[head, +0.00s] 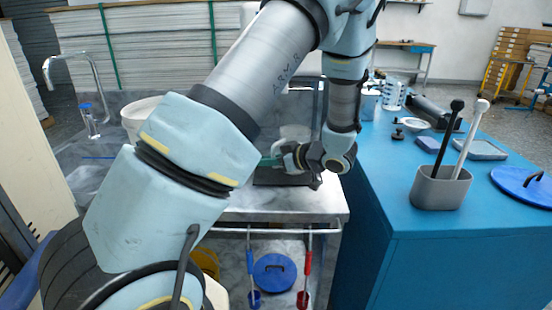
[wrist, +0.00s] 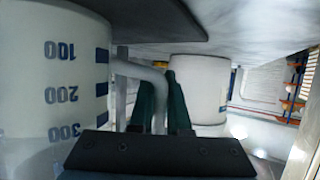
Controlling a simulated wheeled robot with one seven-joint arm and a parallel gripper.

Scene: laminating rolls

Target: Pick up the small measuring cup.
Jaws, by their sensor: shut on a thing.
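The measuring cup (wrist: 50,95) fills the left of the wrist view, pale and translucent with blue marks reading 100, 200 and 300. Its grey bent handle (wrist: 140,70) reaches right and passes between the dark green fingers of my gripper (wrist: 160,88). The fingers are shut on this handle. In the head view my gripper (head: 268,161) is over the marble-like counter, in front of a dark upright panel. The cup is hard to make out there, largely hidden by my arm.
A white container (wrist: 200,90) stands just beyond the fingers in the wrist view. In the head view a white tub (head: 140,117) is at left on the counter. The blue table (head: 400,240) at right bears a grey holder (head: 440,190) with two pestle-like tools.

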